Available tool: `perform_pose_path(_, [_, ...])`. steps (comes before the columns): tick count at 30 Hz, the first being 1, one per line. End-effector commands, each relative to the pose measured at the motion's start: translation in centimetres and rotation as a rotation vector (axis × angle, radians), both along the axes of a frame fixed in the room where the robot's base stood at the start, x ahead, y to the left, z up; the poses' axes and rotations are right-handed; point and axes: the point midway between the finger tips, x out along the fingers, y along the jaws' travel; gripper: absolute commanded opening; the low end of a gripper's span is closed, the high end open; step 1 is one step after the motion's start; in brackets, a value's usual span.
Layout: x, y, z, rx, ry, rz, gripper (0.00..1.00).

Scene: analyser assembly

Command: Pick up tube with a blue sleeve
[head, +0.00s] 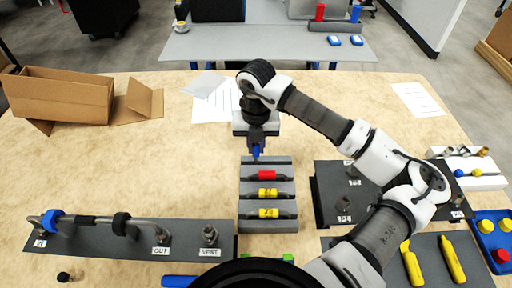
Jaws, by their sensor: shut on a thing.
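My gripper (257,147) points down over the far end of the grey rack (268,226). It is shut on the tube with a blue sleeve (256,152). Only a small piece of the blue sleeve shows below the jaws; the rest of the tube is hidden. I cannot tell whether the tube is clear of the rack's far slot. A tube with a red sleeve (267,175) and two tubes with yellow sleeves (268,193) lie crosswise in the nearer slots.
A dark panel with labelled fittings (190,250) stands front left. Another dark panel (330,190) is right of the rack, under my arm. A cardboard box (62,98) and paper sheets (215,105) lie farther back. A blue tray (490,232) sits right.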

Motion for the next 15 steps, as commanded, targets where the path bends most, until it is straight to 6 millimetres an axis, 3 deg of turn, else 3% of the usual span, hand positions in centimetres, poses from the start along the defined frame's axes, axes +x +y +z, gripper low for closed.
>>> perform_pose_path(8, [0.1,0.0,4.4,-0.004,-0.005,0.001,0.00])
perform_pose_path(15, [0.1,0.1,10.8,-0.004,-0.006,0.001,0.00])
